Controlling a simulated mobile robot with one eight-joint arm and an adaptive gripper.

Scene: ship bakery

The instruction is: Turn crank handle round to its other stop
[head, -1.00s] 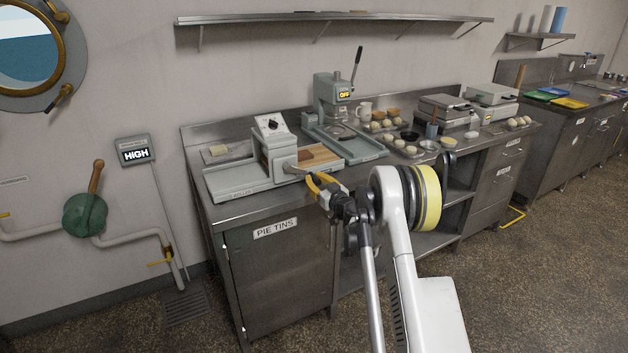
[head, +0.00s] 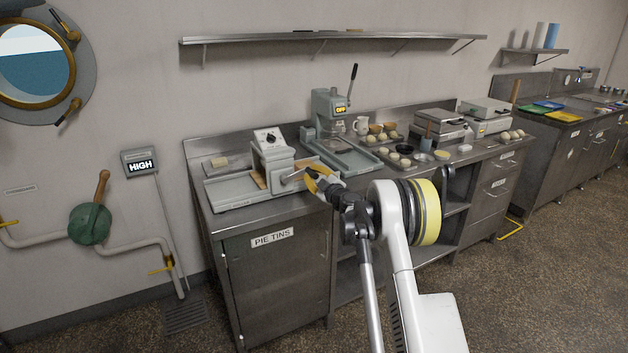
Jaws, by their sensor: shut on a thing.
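The crank handle belongs to a grey-green machine (head: 272,168) with a dial on top, at the left end of the steel counter. Its metal crank arm (head: 291,178) slants up to the right from the machine's front side. My gripper (head: 311,178), with yellow fingers, is shut on the crank handle at the outer end of that arm. The fingers hide most of the grip. A wooden board (head: 261,181) shows at the left of the machine's housing, and part of it shows behind the crank on the right.
The counter's front edge (head: 270,222) runs below my gripper. Open floor lies at the lower right.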

